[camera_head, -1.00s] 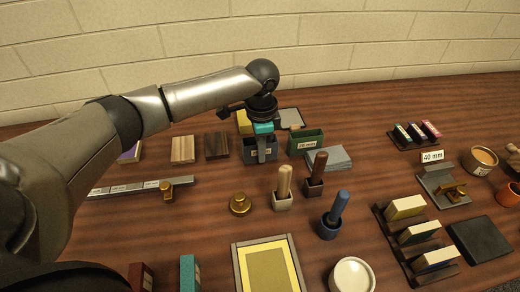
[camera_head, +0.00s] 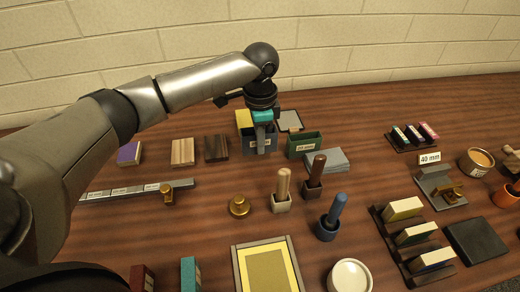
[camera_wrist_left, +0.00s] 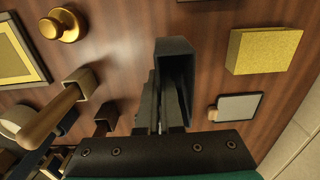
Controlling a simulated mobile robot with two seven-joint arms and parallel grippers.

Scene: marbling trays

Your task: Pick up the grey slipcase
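The grey slipcase (camera_head: 258,145) is an open-topped dark grey box at the back middle of the table in the head view, beside the green slipcase. My left gripper (camera_head: 262,130) points down at it, with its fingers at its open top. In the left wrist view the slipcase (camera_wrist_left: 176,48) lies at the fingertips, and the fingers of the left gripper (camera_wrist_left: 165,105) appear closed on one of its walls. The slipcase looks slightly raised off the table. Its underside is hidden. My right gripper is not in view.
The green slipcase (camera_head: 304,144) stands close to the right. A yellow block (camera_head: 243,118) is just behind, and a grey-topped plate (camera_head: 289,121) lies behind right. Wooden blocks (camera_head: 183,151) are to the left. Handled tools (camera_head: 283,188) stand in front.

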